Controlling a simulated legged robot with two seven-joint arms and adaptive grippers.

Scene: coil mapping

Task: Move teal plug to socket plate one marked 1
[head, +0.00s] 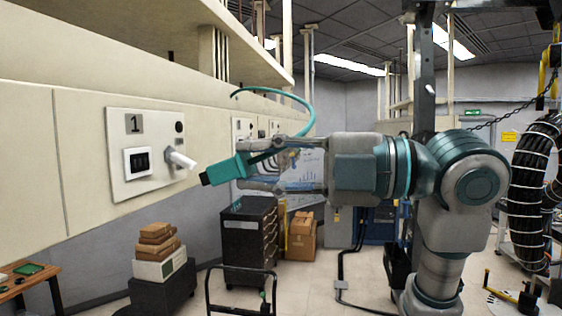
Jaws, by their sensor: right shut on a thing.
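The teal plug (230,169) is held in my right gripper (262,166), its dark tip pointing left and slightly down. A teal cable rises from it and curves back to the left. Socket plate one (117,178), marked 1, is on the cream wall at the left. It has a dark socket in a white frame (141,161) and a white protruding part (180,158) at its right. The plug is apart from the plate, to its right. My left gripper is not in view.
More wall plates (243,128) sit farther along the wall, partly behind the cable and gripper. Below are stacked boxes (158,250), a black drawer cabinet (248,240) and a cart handle (241,270). A wooden table (38,279) stands at lower left.

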